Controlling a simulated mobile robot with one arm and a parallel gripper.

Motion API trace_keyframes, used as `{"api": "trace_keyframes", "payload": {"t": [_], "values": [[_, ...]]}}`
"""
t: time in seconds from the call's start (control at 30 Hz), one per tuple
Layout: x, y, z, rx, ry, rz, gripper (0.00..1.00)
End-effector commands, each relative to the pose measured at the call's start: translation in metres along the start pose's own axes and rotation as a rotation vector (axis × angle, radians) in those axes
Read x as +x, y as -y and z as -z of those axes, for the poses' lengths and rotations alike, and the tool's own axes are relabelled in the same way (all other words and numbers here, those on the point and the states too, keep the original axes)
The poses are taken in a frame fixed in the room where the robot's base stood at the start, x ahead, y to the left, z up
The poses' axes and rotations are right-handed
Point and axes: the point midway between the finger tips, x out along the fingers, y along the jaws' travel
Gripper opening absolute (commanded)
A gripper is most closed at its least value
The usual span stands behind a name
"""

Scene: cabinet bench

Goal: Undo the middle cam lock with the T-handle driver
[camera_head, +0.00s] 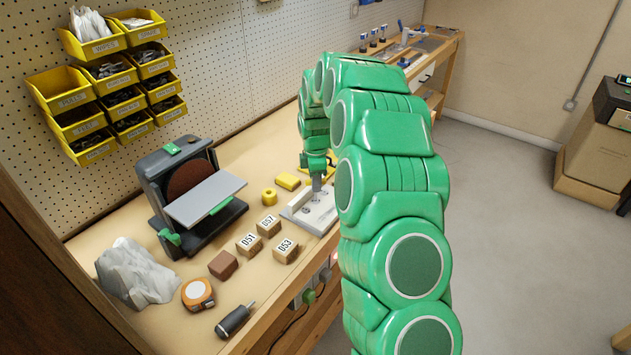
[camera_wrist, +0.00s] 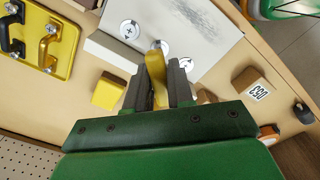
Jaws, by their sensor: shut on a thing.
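My gripper (camera_wrist: 158,88) is shut on a yellow T-handle driver (camera_wrist: 157,72). In the head view my gripper (camera_head: 317,180) is over the pale panel (camera_head: 322,217), and the driver cannot be made out there. The panel also shows in the wrist view (camera_wrist: 205,30). Three round cam locks with cross-shaped slots lie in a row on it: one end lock (camera_wrist: 129,29), the middle lock (camera_wrist: 159,46) and the other end lock (camera_wrist: 186,64). The driver's far end is at the middle lock and partly covers it. I cannot tell whether its tip sits in the slot.
A yellow holder (camera_wrist: 45,40) with black and yellow handles lies beside the panel. A yellow block (camera_wrist: 108,92) and numbered wooden blocks, one marked 053 (camera_head: 286,250), are near. A sander (camera_head: 190,190) and tape measure (camera_head: 197,293) stand farther left. Yellow bins (camera_head: 92,36) hang on the pegboard.

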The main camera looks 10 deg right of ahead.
Motion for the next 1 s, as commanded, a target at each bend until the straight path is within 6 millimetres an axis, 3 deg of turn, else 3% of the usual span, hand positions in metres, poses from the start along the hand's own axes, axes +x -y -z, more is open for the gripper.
{"api": "trace_keyframes", "payload": {"t": [0.67, 1.0], "values": [[0.0039, 0.0000, 0.0000, -0.009, 0.000, 0.000, 0.00], [0.0042, 0.0001, 0.0004, -0.284, 0.000, 0.002, 0.00]]}}
